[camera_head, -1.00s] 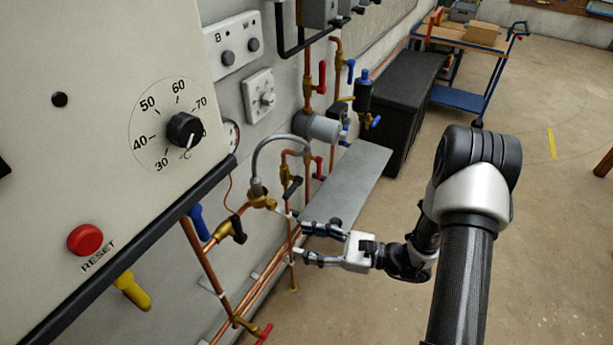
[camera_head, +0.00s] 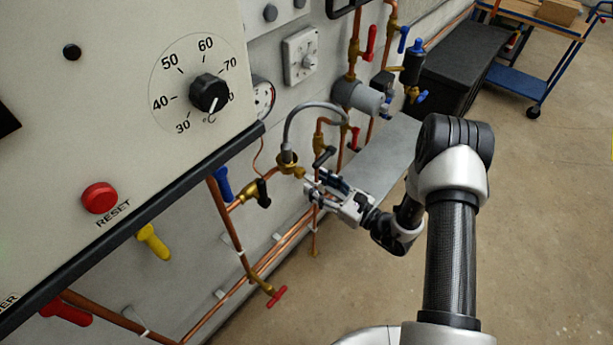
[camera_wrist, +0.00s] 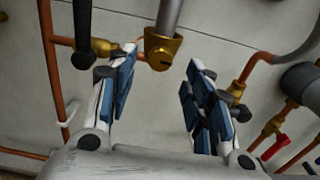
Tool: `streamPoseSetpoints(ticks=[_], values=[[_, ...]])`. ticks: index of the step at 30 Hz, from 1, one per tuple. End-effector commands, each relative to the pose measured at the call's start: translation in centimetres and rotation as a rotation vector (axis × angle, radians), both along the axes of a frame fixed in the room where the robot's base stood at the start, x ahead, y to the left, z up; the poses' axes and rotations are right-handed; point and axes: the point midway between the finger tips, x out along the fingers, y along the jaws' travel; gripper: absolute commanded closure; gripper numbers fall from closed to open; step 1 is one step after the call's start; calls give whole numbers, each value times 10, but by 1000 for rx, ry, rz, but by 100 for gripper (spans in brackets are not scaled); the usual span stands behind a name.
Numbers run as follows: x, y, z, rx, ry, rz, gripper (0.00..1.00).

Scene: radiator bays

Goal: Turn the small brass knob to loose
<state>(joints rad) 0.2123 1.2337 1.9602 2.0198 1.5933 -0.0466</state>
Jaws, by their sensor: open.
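A brass fitting (camera_head: 289,165) sits under the end of a grey hose (camera_head: 287,135) on the copper pipework. In the wrist view the brass piece (camera_wrist: 163,52) shows at top centre with a small dark mark on its face, below the grey hose (camera_wrist: 168,15). I cannot tell for certain which part of it is the small knob. My gripper (camera_head: 314,184) points at the fitting from the right and is open. In the wrist view its fingers (camera_wrist: 160,75) stand either side of the line to the brass piece, with nothing between them and a gap short of it.
Black-handled valve (camera_head: 264,193) and another black lever (camera_head: 324,157) flank the fitting closely. A white panel with a black dial (camera_head: 209,93) and red reset button (camera_head: 100,197) juts out at left. A grey bench (camera_head: 385,160) stands behind my gripper. Open floor lies right.

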Motion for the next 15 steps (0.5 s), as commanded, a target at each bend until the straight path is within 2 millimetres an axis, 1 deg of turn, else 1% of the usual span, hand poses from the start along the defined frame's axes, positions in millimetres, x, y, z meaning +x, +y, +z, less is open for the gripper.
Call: streamPoseSetpoints(ticks=[1, 6, 10, 15], values=[[6, 9, 0, -2, -4, 4, 53], [22, 29, 0, 0, -2, 2, 53], [28, 36, 0, -1, -1, 0, 53], [31, 39, 0, -1, -1, -1, 53]])
